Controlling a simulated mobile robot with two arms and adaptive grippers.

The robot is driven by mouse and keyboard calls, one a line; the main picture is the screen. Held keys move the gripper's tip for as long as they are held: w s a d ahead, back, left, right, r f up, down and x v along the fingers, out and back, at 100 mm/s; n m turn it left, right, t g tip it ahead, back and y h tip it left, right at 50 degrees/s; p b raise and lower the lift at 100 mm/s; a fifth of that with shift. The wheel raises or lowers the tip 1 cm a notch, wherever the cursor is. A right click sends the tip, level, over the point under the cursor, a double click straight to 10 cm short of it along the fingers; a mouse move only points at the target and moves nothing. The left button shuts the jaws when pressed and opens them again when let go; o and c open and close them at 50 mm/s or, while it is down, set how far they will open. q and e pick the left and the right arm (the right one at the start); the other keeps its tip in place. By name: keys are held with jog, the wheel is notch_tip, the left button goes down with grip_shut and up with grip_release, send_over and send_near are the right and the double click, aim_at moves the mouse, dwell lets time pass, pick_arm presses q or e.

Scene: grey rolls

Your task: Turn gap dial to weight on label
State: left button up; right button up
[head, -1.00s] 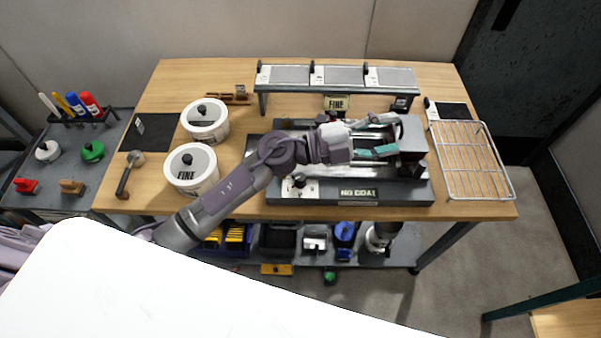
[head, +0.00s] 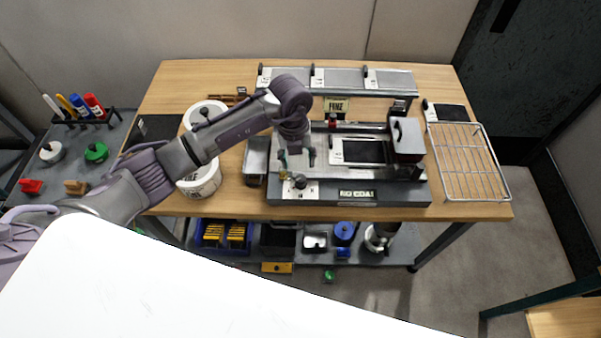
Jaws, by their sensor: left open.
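The grey machine (head: 400,192) stands at the table's front middle, with a sign on its front that seems to read "NO COAT". A small dark round knob on a white plate, likely the gap dial (head: 300,182), sits at its front left; its marks are too small to read. A label reading "FINE" (head: 336,105) stands behind the machine. My left gripper (head: 297,160) points down, open and empty, just behind and above the dial, apart from it as far as I can tell. My right gripper is out of view.
Two white tubs (head: 200,180) stand left of the machine, partly hidden by my arm. A raised shelf (head: 340,85) with grey plates is at the back. A wire rack (head: 468,160) lies at the right. A framed dark panel (head: 364,151) lies on the machine.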

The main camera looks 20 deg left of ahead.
aim_at(301, 178)
pick_arm(q)
jog(key=f, duration=0.2)
jog(key=f+p, duration=0.1)
jog(key=f, duration=0.5)
jog(key=shift+w+d, duration=0.1)
jog(key=shift+d, duration=0.2)
jog(key=shift+c, duration=0.2)
grip_shut()
